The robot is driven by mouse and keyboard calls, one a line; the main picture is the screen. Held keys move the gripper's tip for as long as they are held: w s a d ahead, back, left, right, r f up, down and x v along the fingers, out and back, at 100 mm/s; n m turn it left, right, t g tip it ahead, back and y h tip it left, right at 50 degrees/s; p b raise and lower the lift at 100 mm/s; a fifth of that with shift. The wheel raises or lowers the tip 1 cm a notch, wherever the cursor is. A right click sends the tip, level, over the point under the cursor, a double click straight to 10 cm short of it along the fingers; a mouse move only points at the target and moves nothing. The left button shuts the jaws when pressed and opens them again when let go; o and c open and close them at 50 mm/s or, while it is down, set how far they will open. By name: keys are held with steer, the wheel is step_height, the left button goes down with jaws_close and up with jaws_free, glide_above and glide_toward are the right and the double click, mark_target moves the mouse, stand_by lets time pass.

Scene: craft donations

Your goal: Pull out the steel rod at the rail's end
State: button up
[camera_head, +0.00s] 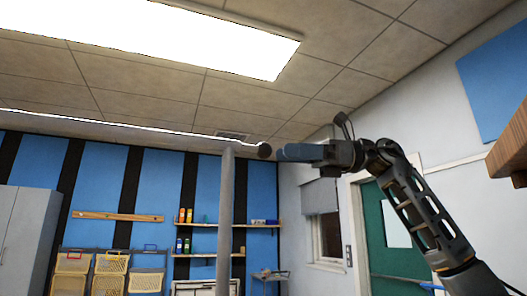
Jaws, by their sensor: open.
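A thin bright strip (120,124) runs from the left edge to the top of a grey upright post (225,220). It looks like a rail or rod, but I cannot tell which. A small dark round knob (265,151) sits just right of the post top, at the strip's right end. My gripper (284,152) comes in from the right, pointing left, with its blue-grey fingers close to the knob. The gripper is open. I cannot tell whether its fingers touch or surround the knob. No separate steel rod can be made out.
A ceiling light panel (150,35) hangs above. Behind are a blue striped wall, shelves (205,225) with bottles, yellow bins (110,264) and a grey cabinet (18,235). A green door (390,235) is at right. A wooden edge (510,145) juts in at far right.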

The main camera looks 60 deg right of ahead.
mark_target(263, 152)
steer(key=shift+p+x, duration=0.75)
steer(key=shift+x, duration=2.45)
steer(key=shift+c, duration=0.3)
jaws_close()
